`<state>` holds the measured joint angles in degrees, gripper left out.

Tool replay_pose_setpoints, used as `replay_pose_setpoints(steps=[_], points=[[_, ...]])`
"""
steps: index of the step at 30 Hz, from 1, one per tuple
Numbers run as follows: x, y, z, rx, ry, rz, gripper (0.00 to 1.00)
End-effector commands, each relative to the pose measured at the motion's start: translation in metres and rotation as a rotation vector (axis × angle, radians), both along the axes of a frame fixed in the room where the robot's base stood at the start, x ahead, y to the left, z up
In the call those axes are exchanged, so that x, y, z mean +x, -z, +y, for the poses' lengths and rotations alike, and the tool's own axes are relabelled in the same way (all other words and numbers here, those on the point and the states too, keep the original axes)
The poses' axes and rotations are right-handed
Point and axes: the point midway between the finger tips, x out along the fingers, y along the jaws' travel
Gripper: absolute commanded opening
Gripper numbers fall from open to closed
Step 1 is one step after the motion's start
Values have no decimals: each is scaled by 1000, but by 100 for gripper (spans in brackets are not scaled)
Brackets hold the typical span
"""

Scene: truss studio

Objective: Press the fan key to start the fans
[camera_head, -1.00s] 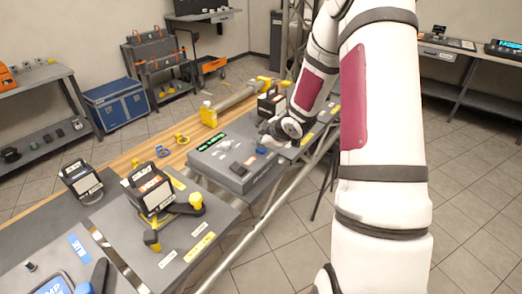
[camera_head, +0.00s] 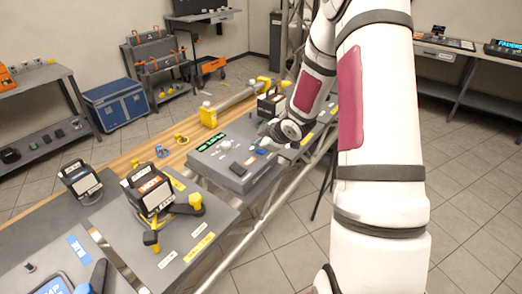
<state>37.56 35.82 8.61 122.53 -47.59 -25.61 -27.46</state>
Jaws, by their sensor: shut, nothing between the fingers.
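The grey control box (camera_head: 205,172) stands on the bench in the middle of the view. It has a green lit display (camera_head: 211,143) and several small keys and knobs on top. A dark key (camera_head: 237,169) sits near its front edge, and a blue part (camera_head: 260,151) lies close to my gripper. The labels are too small to read, so I cannot tell which is the fan key. My gripper (camera_head: 265,141) is small in the picture and partly hidden by my wrist. It is shut and empty, low over the box's right part. Contact with a key cannot be made out.
A yellow bottle (camera_head: 208,116) and a black labelled device (camera_head: 270,104) stand behind the box. Blue and yellow rings lie on the wooden strip. The tiled floor at right is free.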

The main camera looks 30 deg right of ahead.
Motion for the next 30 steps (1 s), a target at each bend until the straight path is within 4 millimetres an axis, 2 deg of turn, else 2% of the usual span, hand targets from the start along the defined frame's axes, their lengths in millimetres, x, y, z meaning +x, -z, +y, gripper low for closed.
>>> replay_pose_setpoints(steps=[15, 30], points=[[-1, -8, 0, 0, 0, 0, 0], [-3, -48, 0, -1, -1, 0, 0]])
